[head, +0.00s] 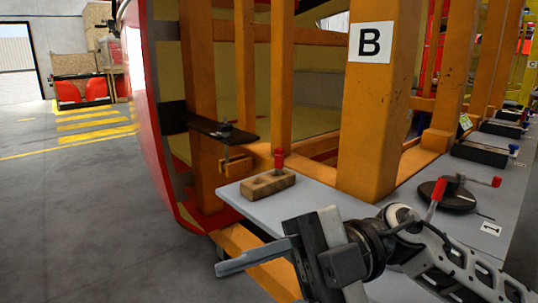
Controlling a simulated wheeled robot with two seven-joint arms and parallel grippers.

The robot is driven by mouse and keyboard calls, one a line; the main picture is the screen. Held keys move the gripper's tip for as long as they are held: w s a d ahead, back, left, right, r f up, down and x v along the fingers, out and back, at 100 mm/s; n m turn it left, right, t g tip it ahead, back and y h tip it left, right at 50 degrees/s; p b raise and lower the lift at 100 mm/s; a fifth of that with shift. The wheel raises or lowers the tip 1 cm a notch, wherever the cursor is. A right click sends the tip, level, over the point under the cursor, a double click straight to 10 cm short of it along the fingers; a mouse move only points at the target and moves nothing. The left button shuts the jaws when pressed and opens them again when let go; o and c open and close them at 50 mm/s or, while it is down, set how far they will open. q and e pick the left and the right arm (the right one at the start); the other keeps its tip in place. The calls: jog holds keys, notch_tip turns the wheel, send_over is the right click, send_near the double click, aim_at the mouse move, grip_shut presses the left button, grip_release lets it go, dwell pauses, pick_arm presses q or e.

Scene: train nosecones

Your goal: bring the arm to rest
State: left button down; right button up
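My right arm comes in from the lower right, over the grey shelf (265,210). Its gripper (222,267) points left, past the shelf's front corner and over an orange beam. Only one pale finger shows clearly, so I cannot tell whether the gripper is open or shut. I see nothing held at its tip. My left gripper is not in view.
A wooden block (267,186) with a red-topped tool (279,160) sits on the shelf. A black disc tool with red handles (450,194) lies to the right. Orange posts (362,125) and a red-edged nosecone (150,130) stand close. Floor at left is clear.

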jog(key=w+m+t+y, duration=0.6)
jog(key=m+t+y, duration=0.2)
jog(key=m+t, duration=0.4)
jog(key=w+d+f+m+t+h+p, duration=0.1)
jog(key=w+d+f+m+t+h, duration=0.25)
jog(key=f+m+t+h, duration=0.35)
jog(key=w+d+f+m+t+h+p, duration=0.1)
jog(key=w+d+f+m+t+h, duration=0.1)
jog(key=d+f+m+t+h, duration=0.35)
jog(key=s+d+f+m+g+h, duration=0.2)
jog(key=s+f, duration=0.4)
jog(key=f, duration=0.4)
jog(key=s+d+f+m+g+h, duration=0.3)
jog(key=s+d+f+m+h, duration=0.1)
jog(key=f, duration=0.7)
jog(key=shift+s+m+h, duration=0.45)
jog(key=shift+s+h, duration=0.6)
jog(key=shift+g, duration=0.25)
